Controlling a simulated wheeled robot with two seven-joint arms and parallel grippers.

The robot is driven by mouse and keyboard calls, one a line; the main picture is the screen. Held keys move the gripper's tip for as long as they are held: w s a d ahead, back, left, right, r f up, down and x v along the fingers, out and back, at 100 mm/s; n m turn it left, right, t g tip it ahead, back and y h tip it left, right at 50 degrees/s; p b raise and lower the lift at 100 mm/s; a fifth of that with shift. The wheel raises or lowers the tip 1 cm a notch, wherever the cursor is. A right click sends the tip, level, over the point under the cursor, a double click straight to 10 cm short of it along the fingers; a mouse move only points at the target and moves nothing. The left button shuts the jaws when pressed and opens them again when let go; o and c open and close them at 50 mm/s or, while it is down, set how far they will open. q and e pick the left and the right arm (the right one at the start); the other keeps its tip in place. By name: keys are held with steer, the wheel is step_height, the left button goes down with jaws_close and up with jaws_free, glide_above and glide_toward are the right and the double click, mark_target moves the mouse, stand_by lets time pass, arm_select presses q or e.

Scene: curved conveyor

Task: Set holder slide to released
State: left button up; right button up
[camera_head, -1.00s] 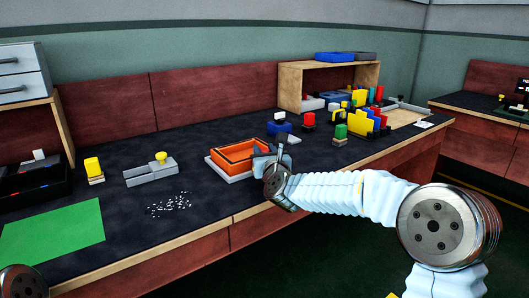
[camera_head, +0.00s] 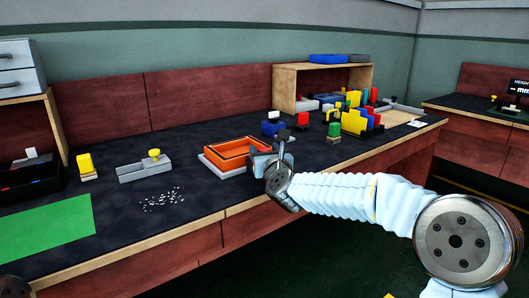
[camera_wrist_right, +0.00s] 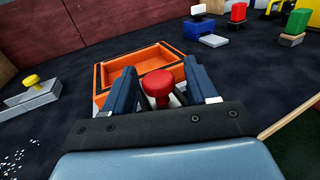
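My right gripper (camera_head: 268,163) is at the bench's front edge, beside the orange tray (camera_head: 236,156). In the right wrist view its two blue fingers (camera_wrist_right: 163,88) are spread apart. A red round knob (camera_wrist_right: 157,83) stands between them with a gap visible on the sides; its base is mostly hidden by the gripper. A grey slide fixture with a yellow knob (camera_head: 154,154) lies left of the tray and shows at the left of the wrist view (camera_wrist_right: 33,84). No label tells which is the holder slide.
White scraps (camera_head: 162,199) and a green mat (camera_head: 46,229) lie at the left of the bench. A yellow block (camera_head: 84,163) stands behind the mat.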

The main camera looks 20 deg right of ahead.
steer(key=s+b, duration=0.3)
steer(key=s, duration=1)
steer(key=shift+s+a, duration=0.35)
steer(key=shift+s, duration=0.05)
